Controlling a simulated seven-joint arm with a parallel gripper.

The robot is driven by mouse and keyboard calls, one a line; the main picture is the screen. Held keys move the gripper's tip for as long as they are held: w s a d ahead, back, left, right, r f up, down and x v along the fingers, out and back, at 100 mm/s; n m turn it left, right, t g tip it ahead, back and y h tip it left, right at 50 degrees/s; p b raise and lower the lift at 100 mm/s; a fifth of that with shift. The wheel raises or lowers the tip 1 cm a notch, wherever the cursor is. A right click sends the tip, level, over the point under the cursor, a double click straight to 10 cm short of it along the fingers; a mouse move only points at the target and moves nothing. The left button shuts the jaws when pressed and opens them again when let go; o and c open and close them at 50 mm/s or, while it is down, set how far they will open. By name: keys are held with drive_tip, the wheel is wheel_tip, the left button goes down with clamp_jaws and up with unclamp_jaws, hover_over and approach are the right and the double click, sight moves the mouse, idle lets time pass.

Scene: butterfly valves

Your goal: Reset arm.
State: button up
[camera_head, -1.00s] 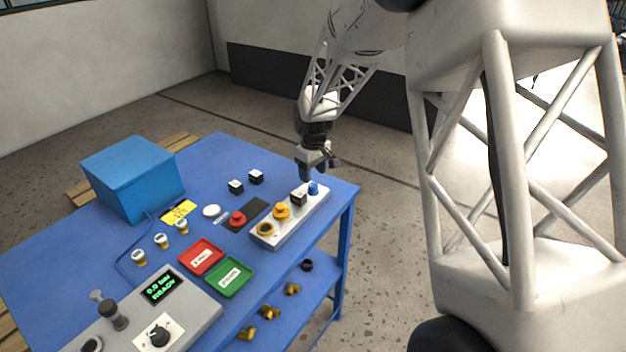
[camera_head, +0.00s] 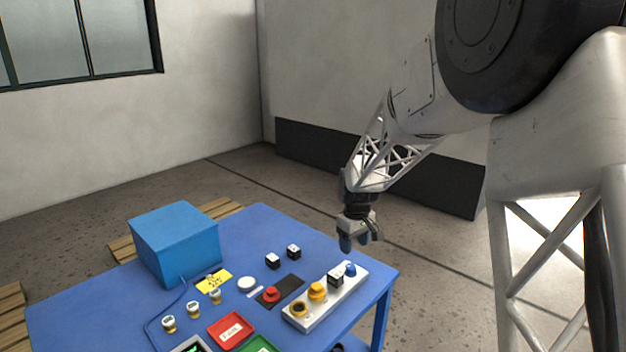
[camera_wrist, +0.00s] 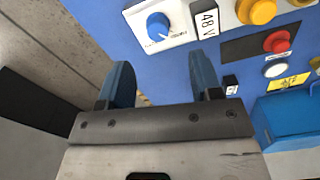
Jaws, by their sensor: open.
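My gripper (camera_head: 354,242) hangs above the far right edge of the blue table (camera_head: 90,290), on the far side of the white fixture block (camera_head: 318,312). Its two blue fingers are apart with nothing between them; the gap also shows in the wrist view (camera_wrist: 160,85). The block carries a blue knob (camera_head: 350,270), a black-and-white block (camera_head: 335,280) and yellow valve parts (camera_head: 317,291). In the wrist view the blue knob (camera_wrist: 158,26) and a "48 V" block (camera_wrist: 206,20) are ahead of the fingers and apart from them.
A blue box (camera_head: 175,245) stands at the back left. Two small black-and-white blocks (camera_head: 273,261), a red button (camera_head: 271,294), a white disc (camera_head: 247,284), a yellow label (camera_head: 213,281) and a red tray (camera_head: 231,331) lie on the table. The air around my gripper is clear.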

drive_tip(key=s+d+r+m, duration=0.1)
drive_tip(key=s+r+m, duration=0.1)
drive_tip(key=s+r, duration=0.75)
drive_tip(key=s+d+r+m+t, duration=0.1)
drive_tip(key=s+r+m, duration=0.1)
drive_tip(key=s, duration=1.4)
drive_tip(key=s+r+m+t, duration=0.1)
drive_tip(key=s+r+m, duration=0.1)
drive_tip(key=s, duration=1.4)
drive_tip(key=shift+s+d+m, duration=0.35)
drive_tip(key=shift+d+m, duration=0.05)
